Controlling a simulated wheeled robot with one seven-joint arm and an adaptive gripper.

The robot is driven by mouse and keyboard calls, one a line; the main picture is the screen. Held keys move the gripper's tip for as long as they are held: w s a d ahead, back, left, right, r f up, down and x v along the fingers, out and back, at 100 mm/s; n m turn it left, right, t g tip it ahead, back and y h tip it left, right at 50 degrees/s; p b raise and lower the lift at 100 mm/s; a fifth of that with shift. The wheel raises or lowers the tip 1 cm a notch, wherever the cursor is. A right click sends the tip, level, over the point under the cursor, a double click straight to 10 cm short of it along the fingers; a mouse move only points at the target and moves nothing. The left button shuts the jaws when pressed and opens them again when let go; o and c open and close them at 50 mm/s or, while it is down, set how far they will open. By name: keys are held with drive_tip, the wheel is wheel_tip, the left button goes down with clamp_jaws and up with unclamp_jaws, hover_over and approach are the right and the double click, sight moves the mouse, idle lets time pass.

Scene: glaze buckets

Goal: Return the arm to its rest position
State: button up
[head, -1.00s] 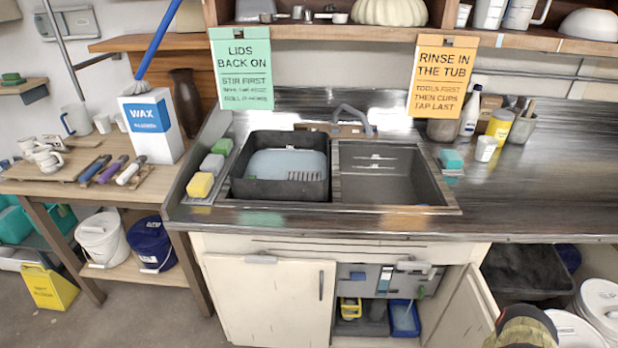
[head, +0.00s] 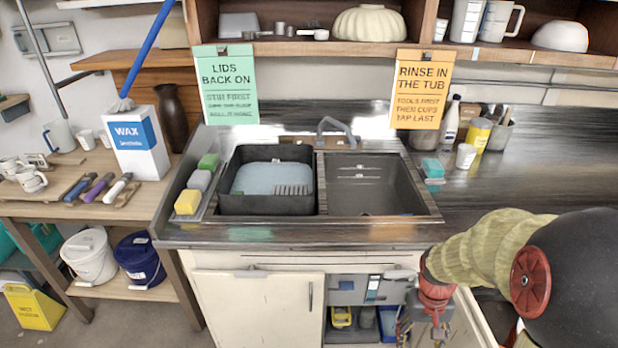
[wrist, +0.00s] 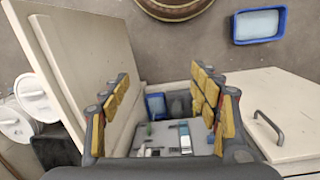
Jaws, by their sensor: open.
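My arm reaches in from the right of the head view, with my gripper (head: 436,318) low in front of the sink cabinet, partly cut off by the bottom edge. In the wrist view my gripper (wrist: 162,98) has its yellow-padded fingers spread apart, with nothing between them. Beyond the fingers is the open cabinet bay, with a grey tool panel (wrist: 170,138) and a blue bin (wrist: 156,104). The same panel (head: 345,290) shows below the sink in the head view.
The open cabinet door (wrist: 75,65) stands beside my gripper; a shut door (wrist: 285,110) with a handle is opposite. A blue tray (wrist: 259,25) and a round brown rim (wrist: 173,8) are on the floor. The counter (head: 530,185) and sink (head: 375,185) lie above.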

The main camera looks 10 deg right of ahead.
drive_tip(key=s+a+r+n+t+p, duration=0.1)
drive_tip(key=a+r+t, duration=0.1)
drive_tip(key=a+r, duration=0.4)
drive_tip(key=s+a+r+n+t+p, duration=0.1)
drive_tip(key=a+r, duration=0.5)
drive_tip(key=r, duration=0.6)
drive_tip(key=s+a+r+n+t+p, duration=0.1)
drive_tip(key=a+r+n+t, duration=0.1)
drive_tip(key=a+r, duration=0.4)
wheel_tip(320, 180, up, 3)
drive_tip(key=shift+s+f+t, duration=0.1)
drive_tip(key=shift+s+t, duration=0.3)
drive_tip(key=shift+t, duration=0.4)
drive_tip(key=shift+d, duration=0.1)
drive_tip(key=shift+c, duration=0.5)
idle(1.9)
